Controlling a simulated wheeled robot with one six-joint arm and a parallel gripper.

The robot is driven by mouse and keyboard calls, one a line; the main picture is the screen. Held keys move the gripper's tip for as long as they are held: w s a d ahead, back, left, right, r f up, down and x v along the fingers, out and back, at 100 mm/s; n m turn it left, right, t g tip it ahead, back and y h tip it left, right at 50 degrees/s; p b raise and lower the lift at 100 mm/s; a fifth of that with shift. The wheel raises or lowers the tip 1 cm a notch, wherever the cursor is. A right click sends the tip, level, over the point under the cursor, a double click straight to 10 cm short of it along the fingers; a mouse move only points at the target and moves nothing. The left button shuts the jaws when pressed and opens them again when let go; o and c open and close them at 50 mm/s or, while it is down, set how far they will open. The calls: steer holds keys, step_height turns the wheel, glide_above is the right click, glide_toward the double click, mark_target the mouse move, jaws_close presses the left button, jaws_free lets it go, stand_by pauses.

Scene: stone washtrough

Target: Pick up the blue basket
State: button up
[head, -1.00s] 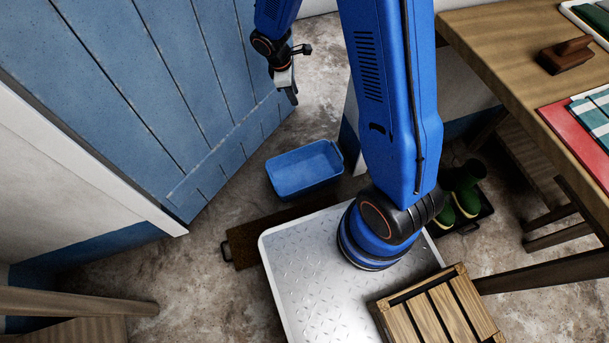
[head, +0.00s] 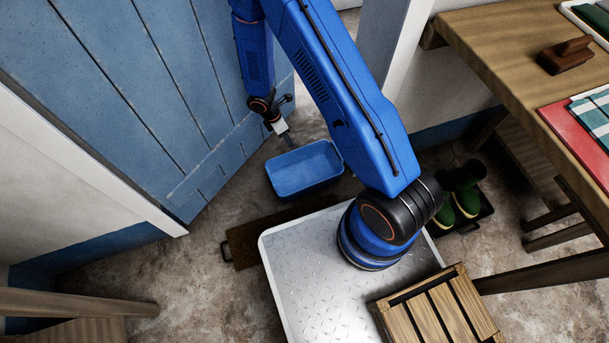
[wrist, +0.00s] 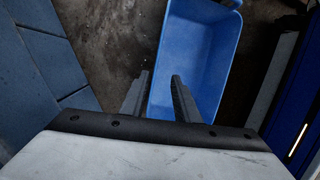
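The blue basket (head: 304,171) is an empty rectangular tub standing upright on the stone floor by the blue door, with a handle at its right end. In the wrist view the basket (wrist: 198,52) fills the upper middle. My gripper (head: 289,146) is above the far left rim of the basket, pointing down. In the wrist view my gripper (wrist: 160,78) shows two fingers spread apart with nothing between them. I cannot tell the exact height above the rim.
The blue door (head: 130,90) stands close to the left of my arm. Green boots (head: 462,190) stand in a tray to the right.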

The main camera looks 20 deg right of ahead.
glide_above(298, 156)
steer(key=a, duration=0.2)
step_height(298, 156, down, 9)
steer(key=shift+d+f, duration=0.15)
steer(key=shift+w+x, duration=0.15)
steer(key=shift+x, duration=1.35)
steer(key=shift+w+x, duration=0.15)
steer(key=shift+x, duration=1.35)
jaws_close()
